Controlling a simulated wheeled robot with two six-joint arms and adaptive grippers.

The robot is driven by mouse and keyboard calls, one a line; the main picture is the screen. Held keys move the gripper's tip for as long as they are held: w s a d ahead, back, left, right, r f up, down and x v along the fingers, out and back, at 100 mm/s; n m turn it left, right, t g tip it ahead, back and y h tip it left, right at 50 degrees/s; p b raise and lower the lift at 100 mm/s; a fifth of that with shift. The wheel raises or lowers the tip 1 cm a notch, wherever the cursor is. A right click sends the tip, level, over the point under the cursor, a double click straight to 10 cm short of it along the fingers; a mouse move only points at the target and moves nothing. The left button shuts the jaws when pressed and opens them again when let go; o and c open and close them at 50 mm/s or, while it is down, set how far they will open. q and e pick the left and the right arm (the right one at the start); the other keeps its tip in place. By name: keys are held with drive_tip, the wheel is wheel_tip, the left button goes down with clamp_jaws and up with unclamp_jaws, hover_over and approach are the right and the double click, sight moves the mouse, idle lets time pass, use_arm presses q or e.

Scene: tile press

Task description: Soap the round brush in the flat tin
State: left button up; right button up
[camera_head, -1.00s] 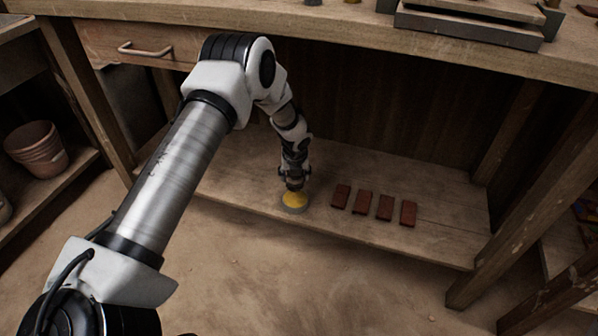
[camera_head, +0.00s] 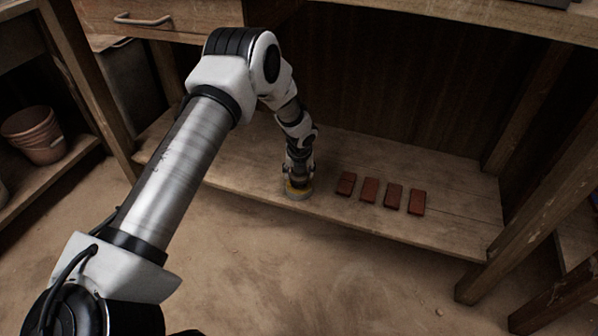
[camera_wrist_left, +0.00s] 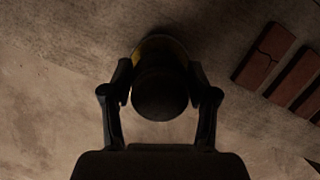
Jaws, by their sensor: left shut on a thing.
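The flat tin (camera_head: 300,196) sits on the low wooden shelf near its front edge, a grey round tin with yellow soap showing at its rim. My left gripper (camera_head: 298,179) points down right over the tin. In the left wrist view the fingers are shut on a dark round thing, the round brush (camera_wrist_left: 160,95), which hides most of the tin (camera_wrist_left: 172,43). A sliver of yellow shows past the brush's edge. The brush's bristles are hidden, so I cannot tell whether they touch the soap. My right gripper is not in view.
Several red-brown tiles (camera_head: 369,190) lie in a row on the shelf (camera_head: 440,232), right of the tin. The workbench top (camera_head: 420,22) overhangs the shelf, with wooden legs at both sides. Terracotta pots (camera_head: 35,135) stand on another shelf at the left.

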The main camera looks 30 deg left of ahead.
use_arm(q)
drive_tip(key=shift+f, duration=0.45)
idle(0.6)
idle(1.6)
wheel_tip(320, 180, up, 7)
drive_tip(key=p, duration=0.7)
drive_tip(key=shift+p, duration=0.3)
drive_tip(key=shift+f, duration=0.1)
